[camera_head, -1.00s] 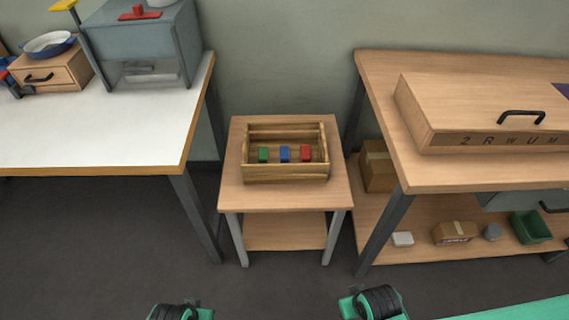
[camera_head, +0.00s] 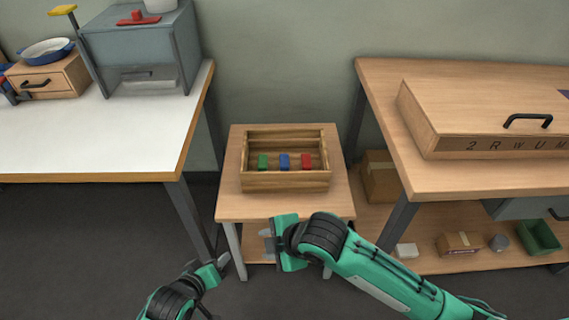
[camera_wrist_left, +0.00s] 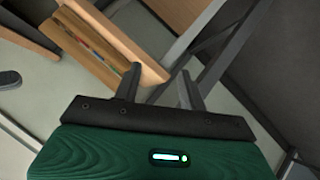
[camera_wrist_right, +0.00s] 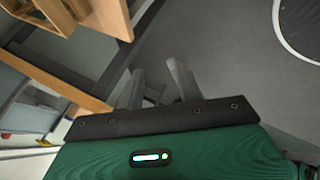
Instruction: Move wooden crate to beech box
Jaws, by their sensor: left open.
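The wooden crate (camera_head: 286,182) sits on a small wooden side table, holding a green, a blue and a red block. It also shows in the left wrist view (camera_wrist_left: 115,38). A large pale wooden box with a black handle (camera_head: 490,125) lies on the right table; it may be the beech box. My left gripper (camera_head: 223,261) is open and empty, low in front of the side table's left leg. My right gripper (camera_head: 268,240) looks open and empty, in front of the side table's front edge, below the crate. Neither gripper touches the crate.
The side table (camera_head: 230,205) stands between a white-topped table (camera_head: 90,150) on the left and the wooden table (camera_head: 385,115) on the right. The right table's lower shelf holds a cardboard box (camera_head: 460,243) and a green bin (camera_head: 539,237). A drawer box (camera_head: 50,78) stands at left.

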